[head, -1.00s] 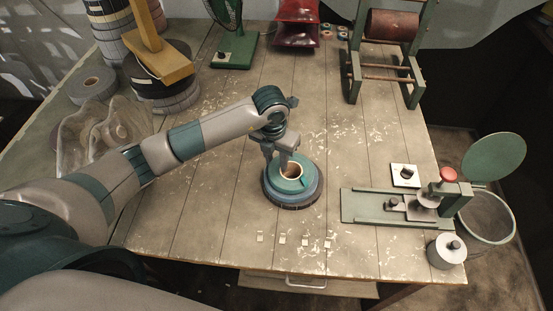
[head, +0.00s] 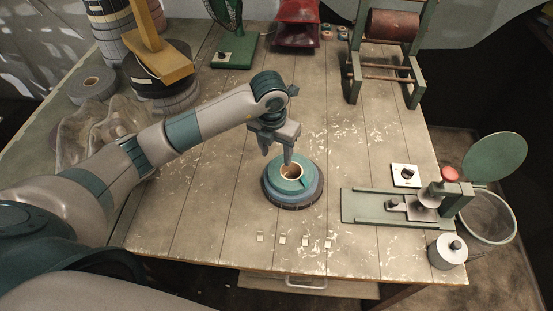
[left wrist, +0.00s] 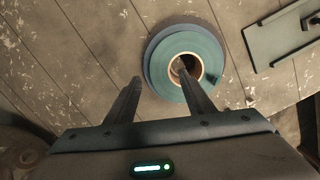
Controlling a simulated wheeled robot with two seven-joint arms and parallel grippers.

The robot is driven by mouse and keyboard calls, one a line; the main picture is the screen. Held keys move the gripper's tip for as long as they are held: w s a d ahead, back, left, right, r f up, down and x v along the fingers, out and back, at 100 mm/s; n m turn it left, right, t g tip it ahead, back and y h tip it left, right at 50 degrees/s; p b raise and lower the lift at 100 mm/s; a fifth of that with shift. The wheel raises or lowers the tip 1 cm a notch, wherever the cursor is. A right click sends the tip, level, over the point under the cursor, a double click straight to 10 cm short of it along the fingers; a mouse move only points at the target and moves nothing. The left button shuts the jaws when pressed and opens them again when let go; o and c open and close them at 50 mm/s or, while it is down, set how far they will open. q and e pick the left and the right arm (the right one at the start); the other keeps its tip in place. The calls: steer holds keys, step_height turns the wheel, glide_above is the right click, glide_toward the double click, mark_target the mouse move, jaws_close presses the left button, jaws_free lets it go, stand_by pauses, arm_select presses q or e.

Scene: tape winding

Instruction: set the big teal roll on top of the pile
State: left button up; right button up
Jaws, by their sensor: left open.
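The teal roll (head: 280,184) lies flat on top of the pile in the middle of the table, with its tan core facing up. Beneath it a wider blue roll (head: 267,193) and a dark base layer (head: 287,207) show as rims. My left gripper (head: 277,159) is open and empty, above the back of the pile. In the left wrist view, one finger overlaps the teal roll (left wrist: 207,55) near its core and the other is beside the pile, over bare table. The blue roll's rim (left wrist: 149,62) shows around the teal one. My right gripper is not in view.
A green press-like device (head: 400,207) stands right of the pile, with a grey cylinder (head: 446,252) near the table corner. Several small pale squares (head: 283,240) lie in front. Stacked grey rolls (head: 165,95) stand back left.

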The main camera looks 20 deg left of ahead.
arm_select(q)
step_height(320, 180, up, 9)
steer(key=s+b, duration=0.1)
steer(key=b, duration=0.1)
steer(key=shift+f, duration=0.1)
